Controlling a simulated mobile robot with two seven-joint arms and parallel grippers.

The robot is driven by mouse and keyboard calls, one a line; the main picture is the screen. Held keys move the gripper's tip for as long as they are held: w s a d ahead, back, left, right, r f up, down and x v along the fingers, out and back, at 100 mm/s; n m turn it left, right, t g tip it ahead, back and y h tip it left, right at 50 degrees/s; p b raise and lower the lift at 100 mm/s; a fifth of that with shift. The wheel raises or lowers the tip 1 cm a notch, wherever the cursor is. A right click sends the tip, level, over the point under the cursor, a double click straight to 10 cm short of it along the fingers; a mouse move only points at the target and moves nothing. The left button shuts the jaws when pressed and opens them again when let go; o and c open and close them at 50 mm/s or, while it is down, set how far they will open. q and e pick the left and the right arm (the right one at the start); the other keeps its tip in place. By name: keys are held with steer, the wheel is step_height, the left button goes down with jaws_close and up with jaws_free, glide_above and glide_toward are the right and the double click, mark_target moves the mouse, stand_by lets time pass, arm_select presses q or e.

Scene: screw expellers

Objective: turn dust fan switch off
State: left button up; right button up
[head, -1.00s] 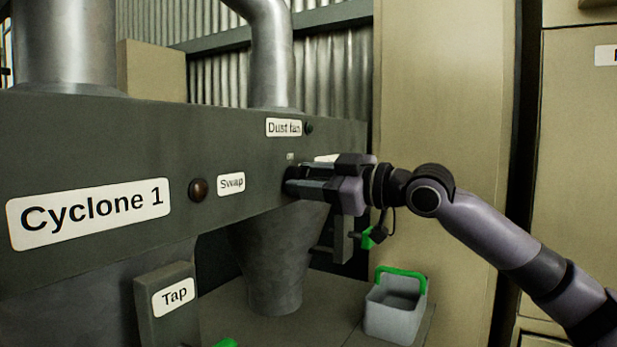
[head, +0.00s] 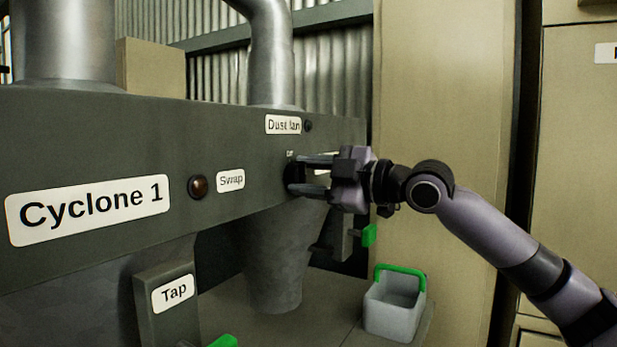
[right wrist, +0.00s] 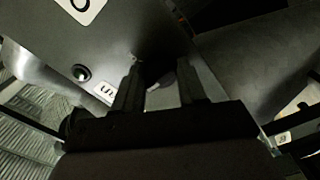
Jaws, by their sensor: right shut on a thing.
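The dust fan switch, a dark knob (head: 293,173), sits on the grey panel below the "Dust fan" label (head: 283,125). A tiny label (head: 290,153), too small to read surely, is above the knob. My right gripper (head: 298,175) is at the panel, one finger above and one below the knob, shut on it. In the right wrist view the two fingers (right wrist: 160,85) reach to the panel; the knob between them is dark and its pointing direction cannot be told. My left gripper is not in view.
A round brown button (head: 198,187) beside the "Swap" label (head: 231,181) is left of the gripper. A green handle (head: 369,235) is under the wrist. A grey bin with a green handle (head: 392,309) stands below. A beige column (head: 440,90) rises at right.

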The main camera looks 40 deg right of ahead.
mark_target(306, 178)
stand_by(0.3)
steer(key=o, duration=1)
steer(key=shift+o, duration=0.2)
steer(key=shift+s+d+f+b, duration=0.15)
steer(key=shift+s+b, duration=0.2)
steer(key=shift+b, duration=0.2)
steer(key=b+v, duration=0.3)
steer(key=v, duration=0.1)
steer(key=shift+s+b, duration=0.3)
steer(key=shift+b, duration=0.05)
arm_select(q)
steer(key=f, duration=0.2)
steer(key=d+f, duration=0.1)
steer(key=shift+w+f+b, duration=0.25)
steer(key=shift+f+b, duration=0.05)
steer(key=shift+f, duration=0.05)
arm_select(e)
steer(key=shift+v, duration=0.9)
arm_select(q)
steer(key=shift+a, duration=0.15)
arm_select(e)
steer(key=shift+r, duration=0.3)
